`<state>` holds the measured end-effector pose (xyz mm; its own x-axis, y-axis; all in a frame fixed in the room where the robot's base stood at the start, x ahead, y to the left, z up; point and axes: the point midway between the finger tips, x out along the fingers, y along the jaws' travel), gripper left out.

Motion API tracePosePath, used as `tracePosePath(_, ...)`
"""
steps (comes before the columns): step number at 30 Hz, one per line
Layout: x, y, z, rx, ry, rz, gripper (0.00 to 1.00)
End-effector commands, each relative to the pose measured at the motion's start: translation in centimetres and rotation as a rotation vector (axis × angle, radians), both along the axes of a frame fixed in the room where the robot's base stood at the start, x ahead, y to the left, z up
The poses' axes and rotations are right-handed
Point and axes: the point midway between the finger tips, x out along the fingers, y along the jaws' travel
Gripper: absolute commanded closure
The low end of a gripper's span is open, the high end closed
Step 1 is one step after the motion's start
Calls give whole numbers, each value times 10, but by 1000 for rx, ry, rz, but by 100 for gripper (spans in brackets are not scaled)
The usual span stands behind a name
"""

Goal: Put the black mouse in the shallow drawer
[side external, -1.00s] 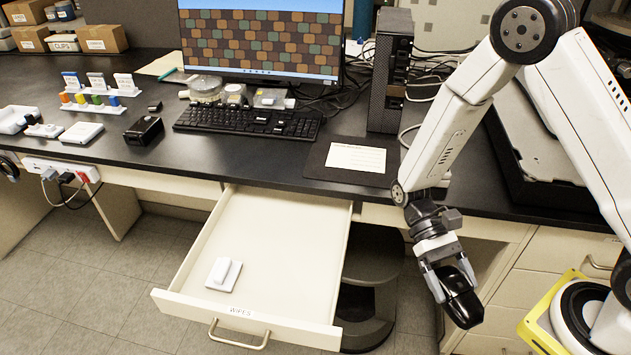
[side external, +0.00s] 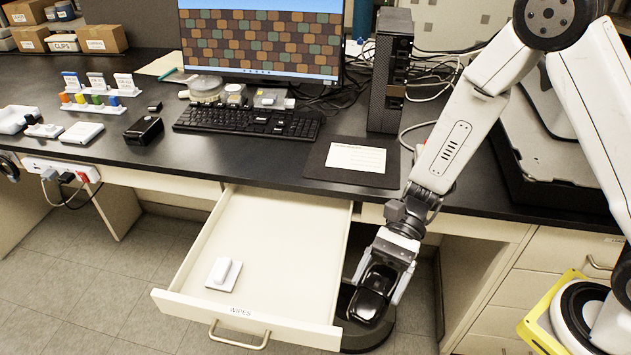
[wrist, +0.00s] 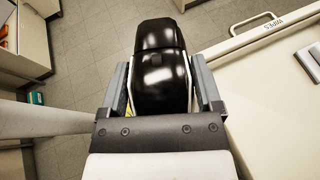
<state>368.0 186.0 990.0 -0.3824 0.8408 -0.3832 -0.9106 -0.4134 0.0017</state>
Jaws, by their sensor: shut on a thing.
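The black mouse (side external: 371,296) is held between the fingers of my gripper (side external: 382,282), which is shut on it. In the side view they are just right of the open shallow drawer (side external: 290,225), outside its right wall. In the wrist view the glossy mouse (wrist: 162,70) fills the space between the two grey fingers of my gripper (wrist: 163,88), and the drawer (wrist: 260,110) shows to the right. The drawer is pulled out and has a front handle and a label reading WIPES. A small white item (side external: 223,274) lies inside it near the front left.
The black desk (side external: 260,165) holds a keyboard (side external: 248,121), a monitor (side external: 262,40), a dark pad with a paper (side external: 355,158) and a computer tower (side external: 390,70). Most of the drawer floor is clear. A dark round-edged object (side external: 372,338) stands under the desk, right of the drawer.

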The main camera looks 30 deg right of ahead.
Motion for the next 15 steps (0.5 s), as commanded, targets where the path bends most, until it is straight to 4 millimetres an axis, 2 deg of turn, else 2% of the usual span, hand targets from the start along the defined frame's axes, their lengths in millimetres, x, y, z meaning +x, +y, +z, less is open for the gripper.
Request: tracePosePath(15, 14, 7, -3, 1, -2, -36, 100)
